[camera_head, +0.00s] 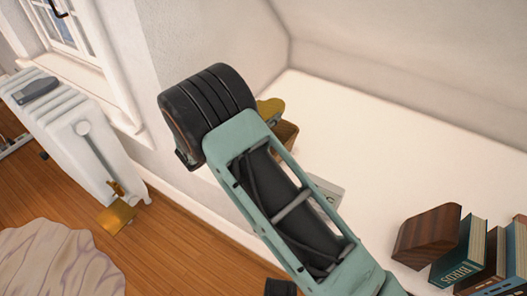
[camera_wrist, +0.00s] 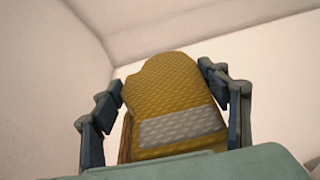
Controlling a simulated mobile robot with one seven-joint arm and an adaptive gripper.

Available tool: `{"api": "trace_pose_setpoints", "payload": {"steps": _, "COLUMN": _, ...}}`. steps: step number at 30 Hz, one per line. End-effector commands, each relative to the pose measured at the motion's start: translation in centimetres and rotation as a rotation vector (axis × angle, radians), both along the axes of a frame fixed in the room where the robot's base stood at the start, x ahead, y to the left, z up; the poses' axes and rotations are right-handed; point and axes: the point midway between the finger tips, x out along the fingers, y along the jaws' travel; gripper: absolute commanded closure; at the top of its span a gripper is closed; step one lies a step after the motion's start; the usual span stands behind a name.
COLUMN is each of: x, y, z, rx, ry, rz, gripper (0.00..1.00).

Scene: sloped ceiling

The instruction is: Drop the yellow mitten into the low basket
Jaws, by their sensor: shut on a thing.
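The yellow mitten (camera_wrist: 170,90) is quilted, with a grey band near its lower end. In the wrist view it stands up between the two fingers of my gripper (camera_wrist: 165,88), which is shut on it. In the head view only a small yellow part of the mitten (camera_head: 270,107) shows past my arm, above the white surface. My fingers are hidden there. A brown object (camera_head: 286,133) shows just below the mitten, mostly covered by my arm. I cannot tell whether it is the low basket or whether the mitten touches it.
A wooden block (camera_head: 427,234) and several books (camera_head: 461,252) stand at the right on the white surface (camera_head: 370,140). A pale flat item (camera_head: 326,190) lies beside my arm. A white radiator (camera_head: 75,135) with a grey object (camera_head: 36,90) on top stands at the left. The surface's far part is clear.

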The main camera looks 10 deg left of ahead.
Motion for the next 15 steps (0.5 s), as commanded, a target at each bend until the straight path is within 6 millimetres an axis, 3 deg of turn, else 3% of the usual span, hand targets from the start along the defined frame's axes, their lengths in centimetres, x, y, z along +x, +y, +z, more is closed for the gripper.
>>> {"api": "trace_pose_setpoints", "payload": {"steps": 15, "x": 0.0, "y": -0.1, "z": -5.3, "rx": -0.001, "ry": 0.000, "rz": -0.001, "gripper": 0.55}}
